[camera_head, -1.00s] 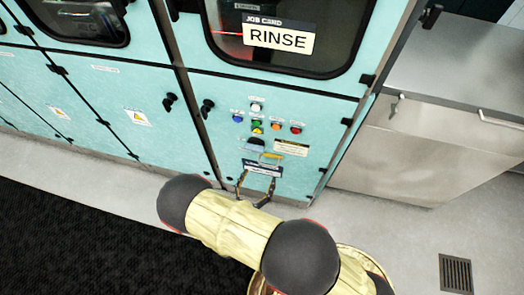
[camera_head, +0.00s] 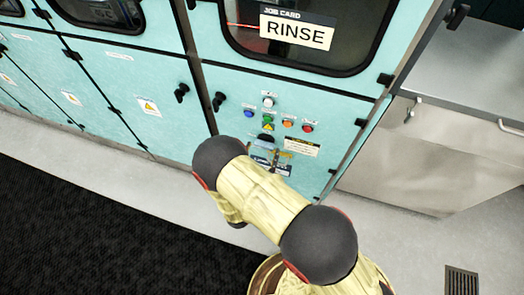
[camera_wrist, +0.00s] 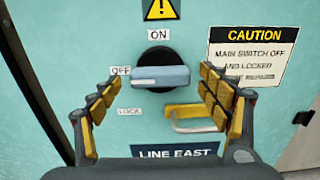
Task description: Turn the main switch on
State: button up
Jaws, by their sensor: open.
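The main switch (camera_wrist: 160,77) is in the middle of the wrist view: a black round base with a blue-grey bar handle lying level. The handle's left end is at the OFF label (camera_wrist: 121,70); the ON label (camera_wrist: 158,34) is above and the LOCK label (camera_wrist: 129,112) is lower left. My gripper (camera_wrist: 158,90) is open, its yellow-padded fingers left and right of the handle, with no clear contact. A yellow piece with a pale loop (camera_wrist: 196,111) sits just below right of the switch, near the right finger. In the head view the switch (camera_head: 266,138) is partly hidden by my arm.
A caution label (camera_wrist: 249,55) reads that the main switch is off and locked. Several coloured buttons and lamps (camera_head: 288,124) sit above the switch. A steel cabinet (camera_head: 420,150) stands at right.

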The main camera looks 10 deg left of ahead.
jog(key=c, duration=0.3)
jog(key=c, duration=0.8)
jog(key=shift+c, duration=0.2)
jog(key=shift+m, duration=0.4)
jog(key=m+b, duration=0.1)
jog(key=m, duration=0.2)
jog(key=shift+m, duration=0.4)
jog(key=m+b, duration=0.1)
jog(key=m, duration=0.3)
jog(key=shift+m+b, duration=0.3)
jog(key=m+b, duration=0.2)
jog(key=m, duration=0.2)
jog(key=m+b, duration=0.2)
jog(key=m, duration=0.2)
jog(key=shift+m, duration=0.3)
